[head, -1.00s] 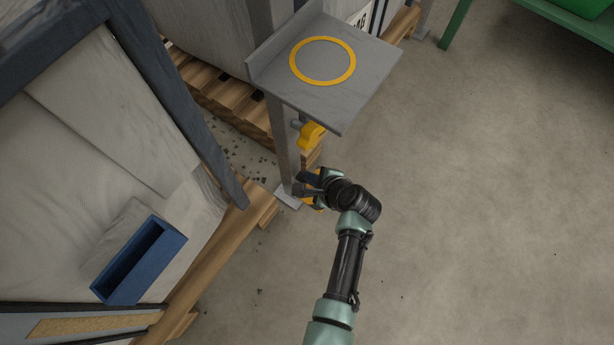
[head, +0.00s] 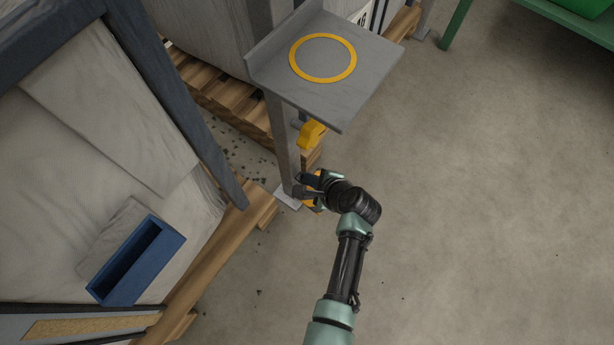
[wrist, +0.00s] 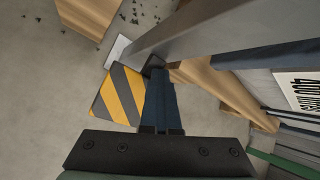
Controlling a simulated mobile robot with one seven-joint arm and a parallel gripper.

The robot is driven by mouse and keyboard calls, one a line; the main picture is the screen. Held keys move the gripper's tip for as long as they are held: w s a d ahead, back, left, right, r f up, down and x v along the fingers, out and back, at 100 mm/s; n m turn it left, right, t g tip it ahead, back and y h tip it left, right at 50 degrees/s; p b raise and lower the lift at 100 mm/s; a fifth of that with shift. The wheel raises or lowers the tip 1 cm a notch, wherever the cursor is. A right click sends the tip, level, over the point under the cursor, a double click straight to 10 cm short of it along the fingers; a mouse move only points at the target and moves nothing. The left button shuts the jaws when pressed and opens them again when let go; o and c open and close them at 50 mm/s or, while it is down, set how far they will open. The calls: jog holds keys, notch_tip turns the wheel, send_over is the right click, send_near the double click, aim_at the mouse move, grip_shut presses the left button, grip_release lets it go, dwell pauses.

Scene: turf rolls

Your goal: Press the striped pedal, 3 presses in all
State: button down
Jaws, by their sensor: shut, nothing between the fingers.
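The striped pedal (wrist: 122,97) is a small plate with yellow and dark diagonal stripes, low at the foot of a grey post. It shows well in the wrist view, left of my fingers, which cover its right edge. In the head view only a bit of its yellow (head: 310,203) shows beneath my gripper (head: 303,186). My gripper is shut and empty, its fingers (wrist: 158,80) pointing down beside the post's foot. I cannot tell whether the fingertips touch the pedal.
The grey post (head: 283,140) carries a shelf (head: 370,75) with a yellow ring above my gripper. A yellow knob (head: 312,135) sits under the shelf. Wooden pallets (head: 225,100) lie behind and left. A blue bin (head: 137,262) stands left.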

jog(key=shift+s+d+f, duration=0.15)
jog(key=shift+s+f, duration=0.2)
jog(key=shift+f, duration=0.1)
notch_tip(320, 180, up, 3)
jog(key=p, duration=0.3)
jog(key=shift+s+f, duration=0.1)
jog(key=shift+f, duration=0.1)
jog(key=shift+r, duration=0.2)
jog(key=shift+w+r, duration=0.1)
jog(key=shift+w, duration=0.15)
jog(key=shift+r+p, duration=0.15)
jog(key=shift+p, duration=0.15)
jog(key=r+p, duration=0.4)
jog(key=p, duration=0.1)
jog(key=shift+w+a+r, duration=0.15)
jog(key=shift+a+r, duration=0.2)
